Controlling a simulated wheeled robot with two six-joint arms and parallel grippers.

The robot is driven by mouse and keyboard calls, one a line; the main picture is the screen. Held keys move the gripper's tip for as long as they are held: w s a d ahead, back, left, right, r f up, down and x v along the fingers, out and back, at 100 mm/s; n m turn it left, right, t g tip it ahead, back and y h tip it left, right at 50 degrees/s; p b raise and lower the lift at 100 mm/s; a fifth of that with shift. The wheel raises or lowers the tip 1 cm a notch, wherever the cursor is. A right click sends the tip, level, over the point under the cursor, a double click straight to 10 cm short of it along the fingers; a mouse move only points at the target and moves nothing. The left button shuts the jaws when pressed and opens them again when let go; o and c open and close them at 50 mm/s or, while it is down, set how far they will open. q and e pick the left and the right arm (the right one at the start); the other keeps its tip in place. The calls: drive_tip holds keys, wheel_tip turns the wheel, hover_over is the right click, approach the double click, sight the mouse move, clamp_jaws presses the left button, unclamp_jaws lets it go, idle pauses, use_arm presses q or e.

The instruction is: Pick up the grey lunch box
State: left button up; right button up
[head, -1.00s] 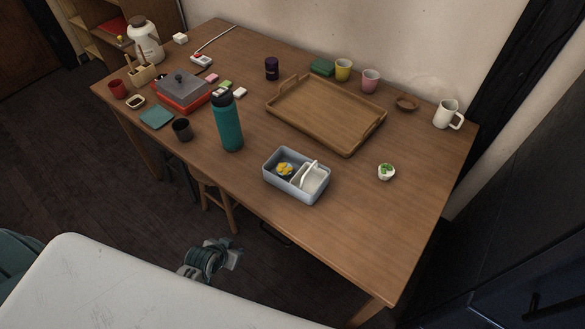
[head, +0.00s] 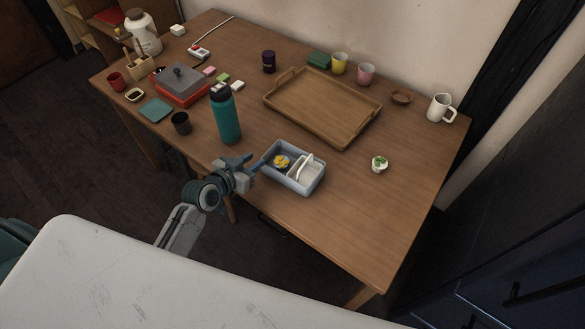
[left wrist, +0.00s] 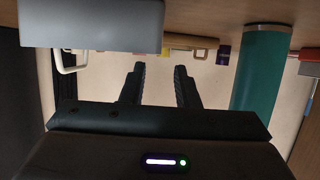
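The grey lunch box (head: 287,179) is open on the table near its front edge. A yellow food item sits in its left part and a white divided insert in its right part. In the left wrist view, which looks upside down, the lunch box (left wrist: 90,25) fills the upper left. My left gripper (head: 251,164) is just left of the box, close to its left end and apparently apart from it. Its two fingers show spread and empty in the left wrist view (left wrist: 160,70). My right gripper is not in view.
A teal bottle (head: 227,118) stands behind and left of my left gripper; it also shows in the wrist view (left wrist: 262,70). A wooden tray (head: 330,133) lies behind the box. A small white bowl (head: 379,166) stands right. The table's front right is clear.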

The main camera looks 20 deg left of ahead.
sight(267, 153)
use_arm(q)
drive_tip(key=x, duration=0.7)
drive_tip(key=shift+w+d+f+p, duration=0.1)
drive_tip(key=shift+w+p, duration=0.05)
drive_tip(key=shift+p, duration=0.2)
clamp_jaws()
